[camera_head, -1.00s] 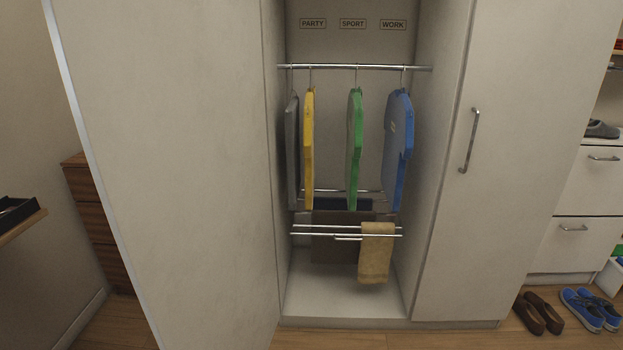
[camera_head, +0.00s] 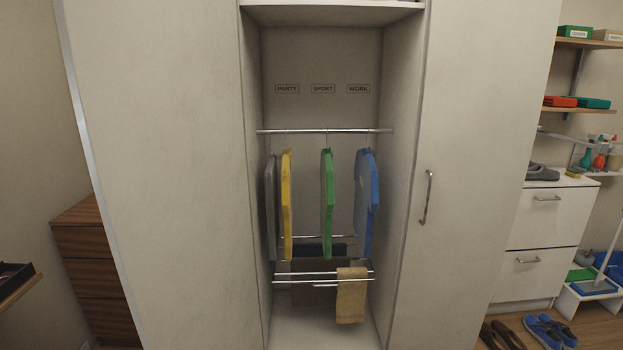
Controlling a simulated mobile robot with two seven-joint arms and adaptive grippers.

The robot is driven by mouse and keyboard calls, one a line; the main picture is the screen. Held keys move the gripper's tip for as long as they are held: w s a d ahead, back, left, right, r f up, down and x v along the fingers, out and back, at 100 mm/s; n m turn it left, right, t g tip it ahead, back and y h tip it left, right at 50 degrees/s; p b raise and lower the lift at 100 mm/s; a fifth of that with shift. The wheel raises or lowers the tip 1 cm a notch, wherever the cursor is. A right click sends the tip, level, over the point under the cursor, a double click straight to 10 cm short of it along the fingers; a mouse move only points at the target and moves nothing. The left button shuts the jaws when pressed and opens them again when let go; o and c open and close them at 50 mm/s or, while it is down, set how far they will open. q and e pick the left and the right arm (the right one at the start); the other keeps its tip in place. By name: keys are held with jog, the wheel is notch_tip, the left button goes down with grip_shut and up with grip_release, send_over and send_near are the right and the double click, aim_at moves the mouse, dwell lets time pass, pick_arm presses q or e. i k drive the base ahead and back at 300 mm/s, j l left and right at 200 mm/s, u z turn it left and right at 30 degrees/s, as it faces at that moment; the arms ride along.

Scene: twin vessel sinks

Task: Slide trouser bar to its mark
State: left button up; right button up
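The trouser rack (camera_head: 300,274) is a set of thin metal bars low inside the open wardrobe, below the hanging clothes. Tan trousers (camera_head: 351,297) hang over the right part of its front bars. Dark brown trousers (camera_head: 308,266) and a dark blue piece (camera_head: 318,250) hang further back. I cannot make out a position mark for the bar. Neither of my grippers is in view.
Grey (camera_head: 270,208), yellow (camera_head: 287,205), green (camera_head: 327,192) and blue (camera_head: 364,205) garments hang from the rail (camera_head: 325,131). Labels PARTY, SPORT and WORK are behind. A white door (camera_head: 155,180) stands at left; shoes (camera_head: 549,330) lie on the floor at right.

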aim_at(313, 282)
jog(key=i+j+z, duration=0.3)
jog(key=j, duration=0.75)
jog(key=i+j+z, duration=0.15)
jog(key=j+z, duration=0.15)
jog(key=j, duration=0.8)
jog(key=j+z, duration=0.3)
jog(key=j, duration=0.8)
jog(key=l+u, duration=0.2)
jog(key=l, duration=0.55)
jog(key=l+u, duration=0.35)
jog(key=l, duration=1.1)
